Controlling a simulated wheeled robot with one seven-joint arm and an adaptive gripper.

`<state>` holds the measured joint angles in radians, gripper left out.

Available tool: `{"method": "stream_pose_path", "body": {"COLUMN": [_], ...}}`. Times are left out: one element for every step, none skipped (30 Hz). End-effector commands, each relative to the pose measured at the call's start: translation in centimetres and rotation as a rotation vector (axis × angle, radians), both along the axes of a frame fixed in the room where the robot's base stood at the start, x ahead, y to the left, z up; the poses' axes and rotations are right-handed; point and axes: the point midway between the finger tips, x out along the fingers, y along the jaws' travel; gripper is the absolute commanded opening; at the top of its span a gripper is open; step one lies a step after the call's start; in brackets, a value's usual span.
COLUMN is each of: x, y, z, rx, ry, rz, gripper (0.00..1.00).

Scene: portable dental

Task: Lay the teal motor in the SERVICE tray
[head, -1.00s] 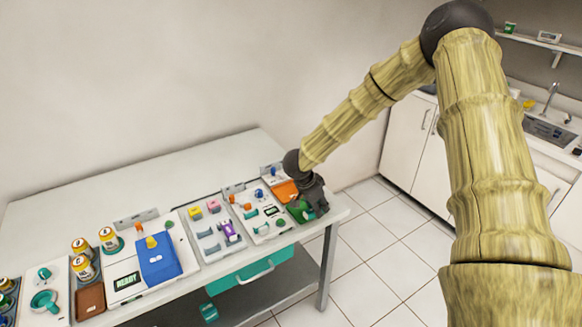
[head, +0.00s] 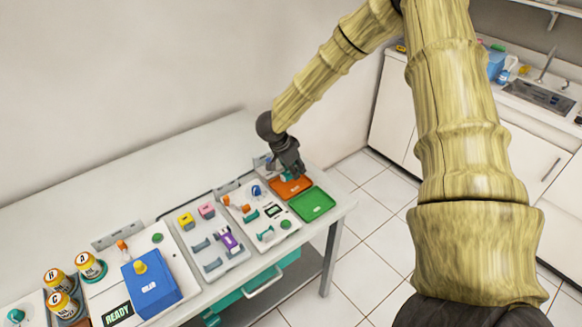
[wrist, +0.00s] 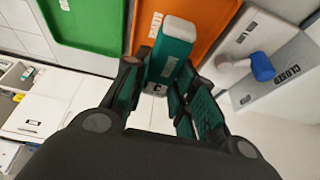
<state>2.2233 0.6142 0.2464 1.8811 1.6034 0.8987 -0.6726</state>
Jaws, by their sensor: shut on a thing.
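My gripper (head: 289,170) is over the orange tray (head: 302,187) near the right end of the bench. It is shut on the teal motor (wrist: 172,50), a teal block with a pale end, which shows between the fingers (wrist: 158,82) in the wrist view. In the head view, a small teal part of the motor (head: 287,177) shows below the fingers. I cannot tell whether the motor touches the tray. The orange tray fills the upper middle of the wrist view (wrist: 205,22).
An empty green tray (head: 312,204) lies beside the orange one, nearer the bench's front edge. To the left is a white panel (head: 283,229) with small parts, then a grey rack (head: 212,264) with a purple piece. A grey box marked CLOSED (wrist: 285,75) stands close by.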

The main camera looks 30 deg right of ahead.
Motion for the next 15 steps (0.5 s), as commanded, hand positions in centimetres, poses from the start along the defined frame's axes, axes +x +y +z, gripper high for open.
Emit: {"method": "stream_pose_path", "body": {"x": [0.1,0.2,0.2,0.3,0.3,0.3,0.4,0.3,0.3,0.4,0.4,0.4,0.4,0.4,0.4], "y": [0.0,0.0,0.1,0.1,0.1,0.1,0.1,0.1,0.1,0.1,0.1,0.1,0.1,0.2,0.2], "z": [-0.9,-1.1,-1.4,-1.7,-1.9,-2.2,-2.4,-2.6,-2.9,-3.0,-3.2,-3.5,-3.6,-3.7,-3.9], "rx": [0.0,0.0,0.0,0.0,0.0,0.0,0.0,0.0,0.0,0.0,0.0,0.0,0.0,0.0,0.0], "ry": [0.002,0.003,0.003,0.004,0.004,0.004,0.004,0.004,0.004,0.004,0.004,0.004,0.004,0.004,0.004], "rz": [0.0,0.0,0.0,0.0,0.0,0.0,0.0,0.0,0.0,0.001,0.001,0.001,0.002,0.002,0.002], "gripper": [0.01,0.01,0.01,0.01,0.01,0.01,0.01,0.01,0.01,0.01,0.01,0.01,0.01,0.01,0.01]}}
